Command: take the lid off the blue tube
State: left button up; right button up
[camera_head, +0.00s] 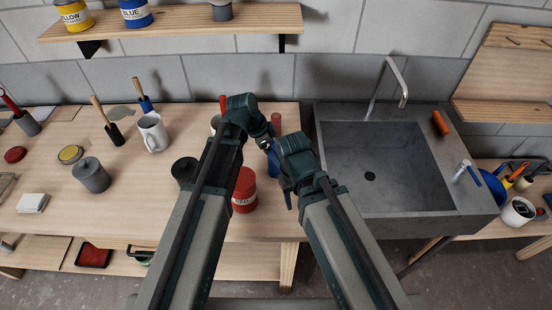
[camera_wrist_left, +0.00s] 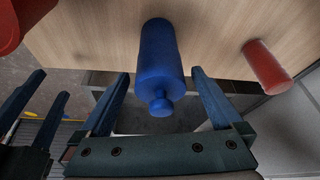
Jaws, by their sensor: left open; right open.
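The blue tube (camera_wrist_left: 160,48) stands on the wooden bench, with its blue lid and round knob (camera_wrist_left: 161,104) towards my left wrist camera. In the head view the tube (camera_head: 274,162) is partly hidden by my arms. My left gripper (camera_wrist_left: 160,75) is open, with one finger on each side of the tube's lid end; I cannot tell whether they touch it. My right gripper (camera_head: 289,196) is open and empty beside the tube, near the bench's right front edge. Its fingers also show at the left of the wrist view.
A red tube (camera_wrist_left: 267,66) stands close to the blue one. A red can (camera_head: 244,190) and a dark green pot (camera_head: 185,171) are near my left arm. A grey sink (camera_head: 385,165) lies to the right. A mug (camera_head: 152,132) and grey pot (camera_head: 91,175) stand left.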

aim_at(276, 145)
pick_arm(q)
jog(key=shift+d+f, duration=0.25)
jog(key=shift+f, duration=0.35)
pick_arm(e)
jog(key=shift+f, duration=0.6)
pick_arm(q)
jog(key=shift+r, duration=0.1)
pick_arm(e)
jog(key=shift+r, duration=0.1)
pick_arm(q)
jog(key=c, duration=1.3)
jog(key=shift+r, duration=0.1)
pick_arm(e)
jog(key=shift+r, duration=0.1)
pick_arm(q)
notch_tip(276, 145, up, 10)
jog(key=p, duration=0.9)
jog(key=shift+p, duration=0.4)
pick_arm(e)
notch_tip(276, 145, up, 10)
